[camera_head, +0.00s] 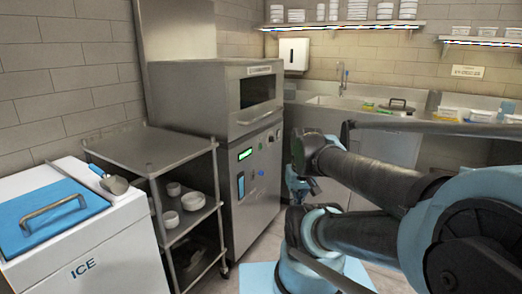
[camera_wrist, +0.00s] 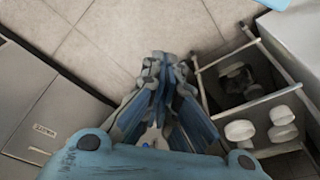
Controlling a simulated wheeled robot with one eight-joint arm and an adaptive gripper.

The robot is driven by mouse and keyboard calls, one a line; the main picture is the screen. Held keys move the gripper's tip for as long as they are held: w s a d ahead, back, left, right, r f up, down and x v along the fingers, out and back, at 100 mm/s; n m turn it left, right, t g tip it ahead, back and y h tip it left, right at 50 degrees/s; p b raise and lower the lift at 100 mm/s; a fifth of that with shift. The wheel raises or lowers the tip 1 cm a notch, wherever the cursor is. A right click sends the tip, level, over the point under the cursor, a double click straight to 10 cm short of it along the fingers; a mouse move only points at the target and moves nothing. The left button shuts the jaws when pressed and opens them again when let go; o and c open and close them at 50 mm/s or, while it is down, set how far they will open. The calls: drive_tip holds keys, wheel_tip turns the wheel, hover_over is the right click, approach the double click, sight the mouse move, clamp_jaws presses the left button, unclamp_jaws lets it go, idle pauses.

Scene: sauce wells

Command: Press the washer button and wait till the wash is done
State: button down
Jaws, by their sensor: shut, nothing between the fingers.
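The washer (camera_head: 210,92) is a grey steel machine with a boxy upper hood and a dark window. Its lower front panel (camera_head: 256,205) has a lit green display (camera_head: 245,154), and small buttons and knobs sit beside and below it. A small blue button (camera_head: 262,172) shows there. My gripper (camera_head: 298,184) is to the right of this panel, partly hidden behind my own arm. In the wrist view my gripper's blue-grey fingers (camera_wrist: 166,62) come together at the tips with nothing between them. Contact with any button is not visible.
A white ice bin (camera_head: 85,240) with a blue lid and scoop is at the front left. A sink counter (camera_head: 325,101) is behind. Tiled floor (camera_wrist: 110,45) is clear below my gripper.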

sight(261, 147)
drive_tip(key=w+a+r+n+t+y, duration=0.1)
drive_tip(key=w+r+t+y, duration=0.1)
drive_tip(key=w, duration=1.2)
drive_tip(key=w+a+r+n+t+y, duration=0.1)
drive_tip(key=w+r+n+t, duration=0.15)
drive_tip(key=w, duration=1.15)
drive_tip(key=w+d+f+t, duration=0.1)
drive_tip(key=w+d+f, duration=0.2)
drive_tip(key=w, duration=0.9)
drive_tip(key=w+d+f+t+y, duration=0.1)
drive_tip(key=w+f, duration=0.4)
drive_tip(key=w, duration=0.6)
drive_tip(key=d+n+t, duration=0.1)
drive_tip(key=d, duration=0.1)
drive_tip(key=shift+w+d+f, duration=0.35)
drive_tip(key=shift+f, duration=0.05)
drive_tip(key=w+a, duration=0.5)
drive_tip(key=a, duration=0.2)
drive_tip(key=shift+w+a, duration=0.1)
drive_tip(key=shift+a, duration=0.15)
drive_tip(key=shift+w+a+r, duration=0.1)
drive_tip(key=shift+a, duration=0.1)
